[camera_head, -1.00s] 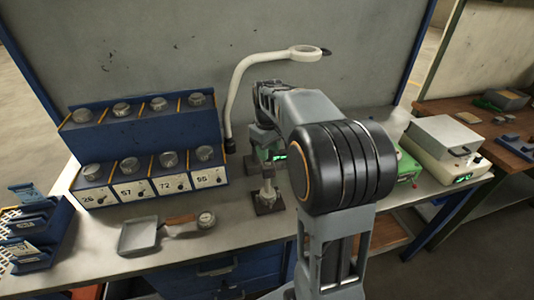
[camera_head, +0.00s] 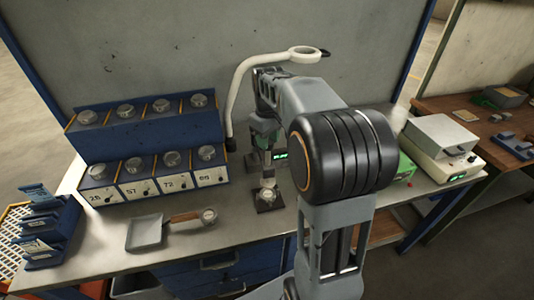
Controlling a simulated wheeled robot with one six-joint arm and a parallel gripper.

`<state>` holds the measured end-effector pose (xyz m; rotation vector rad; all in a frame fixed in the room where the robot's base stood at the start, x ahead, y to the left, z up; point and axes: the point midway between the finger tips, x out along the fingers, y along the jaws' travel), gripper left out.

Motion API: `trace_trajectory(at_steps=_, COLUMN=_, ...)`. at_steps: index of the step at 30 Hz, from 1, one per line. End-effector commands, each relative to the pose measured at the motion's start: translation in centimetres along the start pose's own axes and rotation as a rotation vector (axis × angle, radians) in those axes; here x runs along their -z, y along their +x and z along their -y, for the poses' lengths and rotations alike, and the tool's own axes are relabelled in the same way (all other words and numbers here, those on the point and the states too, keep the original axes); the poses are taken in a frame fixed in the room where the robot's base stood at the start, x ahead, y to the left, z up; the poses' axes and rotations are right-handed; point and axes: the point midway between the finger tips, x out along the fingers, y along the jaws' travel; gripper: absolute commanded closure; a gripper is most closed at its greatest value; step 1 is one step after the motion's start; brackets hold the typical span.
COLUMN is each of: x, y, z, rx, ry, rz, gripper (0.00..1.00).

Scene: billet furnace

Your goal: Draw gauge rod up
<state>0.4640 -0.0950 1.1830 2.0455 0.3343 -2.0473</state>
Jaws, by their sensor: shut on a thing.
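My gripper (camera_head: 267,172) is small in the head view, left of my large black arm joint, and points down. It is shut on the gauge rod, of which only a short grey length can be made out between jaws and stand. Directly below is a small stand (camera_head: 268,198) with a dark square base and a pale upright part, on the grey bench. The rod's lower end and its exact fit in the stand are too small to tell.
A blue rack (camera_head: 150,133) of lidded jars stands at left. A pan with a wooden handle (camera_head: 146,232) lies in front of it. A lamp with a ring head (camera_head: 305,53) arches behind my arm.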

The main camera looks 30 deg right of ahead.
Motion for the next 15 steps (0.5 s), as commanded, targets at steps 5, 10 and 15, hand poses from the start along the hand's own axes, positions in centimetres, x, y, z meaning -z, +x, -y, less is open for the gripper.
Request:
trace_trajectory(at_steps=5, x=0.1, y=-1.3, z=0.0, rx=-0.002, ry=0.0, rz=-0.004, gripper=0.79)
trace_trajectory(at_steps=10, x=0.1, y=-2.1, z=0.0, rx=-0.002, ry=0.0, rz=-0.004, gripper=0.79)
trace_trajectory(at_steps=15, x=0.1, y=-3.0, z=0.0, rx=-0.002, ry=0.0, rz=-0.004, gripper=0.79)
